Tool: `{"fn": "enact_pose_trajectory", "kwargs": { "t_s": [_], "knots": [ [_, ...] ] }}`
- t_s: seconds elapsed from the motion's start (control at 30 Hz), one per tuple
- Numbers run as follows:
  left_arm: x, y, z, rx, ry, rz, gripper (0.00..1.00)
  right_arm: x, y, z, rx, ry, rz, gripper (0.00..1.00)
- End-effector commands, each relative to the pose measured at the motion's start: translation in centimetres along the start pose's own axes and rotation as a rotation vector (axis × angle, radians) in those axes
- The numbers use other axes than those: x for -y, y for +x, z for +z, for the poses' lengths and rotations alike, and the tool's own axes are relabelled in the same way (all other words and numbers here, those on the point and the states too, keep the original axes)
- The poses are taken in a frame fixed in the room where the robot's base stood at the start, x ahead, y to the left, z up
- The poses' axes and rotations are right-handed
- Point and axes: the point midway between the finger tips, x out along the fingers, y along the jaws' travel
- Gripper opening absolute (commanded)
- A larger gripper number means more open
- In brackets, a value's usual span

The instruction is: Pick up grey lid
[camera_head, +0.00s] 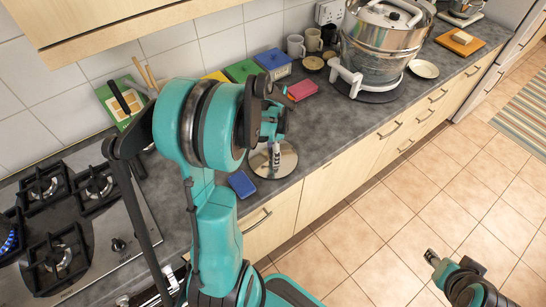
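A round grey disc that looks like the grey lid (287,163) lies flat on the dark worktop near its front edge. A small white upright item with dark marks (275,155) shows in front of the disc; I cannot tell what it is. My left gripper (272,135) is just above the far side of the disc, partly hidden by my own large teal arm joint. I cannot tell whether it touches anything or how its fingers stand. My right gripper (432,257) is low at the bottom right, over the tiled floor, far from the disc. Its fingers are too small to read.
A blue sponge (241,184) lies left of the disc. A pink block (302,90), blue box (273,61) and mugs (296,46) stand behind. A large silver pot (380,50) stands right. The gas hob (75,220) is left. Worktop right of the disc is clear.

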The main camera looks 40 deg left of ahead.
Motion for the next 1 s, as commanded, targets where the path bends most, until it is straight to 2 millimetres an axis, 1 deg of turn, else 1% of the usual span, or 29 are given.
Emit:
{"fn": "enact_pose_trajectory", "kwargs": {
  "t_s": [0.03, 0.07, 0.1, 0.17, 0.2, 0.53, 0.67, 0.77, 0.87, 0.93, 0.97, 1.0],
  "knots": [
    [0.0, 0.0, 0.0, 0.000, 0.000, 0.000, 0.45, 0.0, 0.0, 0.0, 0.000, 0.000, 0.000, 0.40],
    [0.0, 0.0, 0.0, 0.000, 0.000, 0.000, 0.37, 0.0, 0.0, 0.0, 0.000, 0.000, 0.000, 0.40],
    [0.0, 0.0, 0.0, 0.000, 0.000, 0.000, 0.26, 0.0, 0.0, 0.0, 0.000, 0.000, 0.000, 0.40],
    [0.0, 0.0, 0.0, 0.000, 0.000, 0.000, 0.10, 0.0, 0.0, 0.0, 0.000, 0.000, 0.000, 0.40],
    [0.0, 0.0, 0.0, 0.000, 0.000, 0.000, 0.00, 0.0, 0.0, 0.0, 0.000, 0.000, 0.000, 0.40],
    [0.0, 0.1, 0.0, 0.000, 0.000, 0.000, 0.00, 0.0, 0.0, 0.0, 0.000, 0.000, 0.000, 0.40],
    [0.0, -0.3, 0.0, 0.000, 0.000, 0.000, 0.00, 0.0, -0.1, -0.1, 0.000, 0.000, 0.000, 0.40],
    [-0.1, -1.2, 0.0, 0.000, 0.000, 0.000, 0.00, 0.0, -0.4, -0.3, 0.000, 0.000, 0.000, 0.40],
    [0.0, -2.8, 0.0, 0.000, 0.000, 0.000, 0.00, 0.0, -0.9, -0.6, 0.000, 0.000, 0.000, 0.40],
    [-0.1, -4.2, 0.0, 0.000, 0.000, 0.000, 0.00, 0.0, -1.3, -0.9, 0.000, 0.000, 0.000, 0.40],
    [-0.3, -4.8, -0.1, 0.000, 0.002, 0.000, 0.00, 0.0, -1.5, -1.1, 0.000, 0.000, 0.000, 0.40],
    [-1.2, -5.1, -0.8, 0.000, 0.005, 0.000, 0.00, 0.0, -1.6, -1.1, 0.000, 0.000, 0.000, 0.40]
  ]
}}
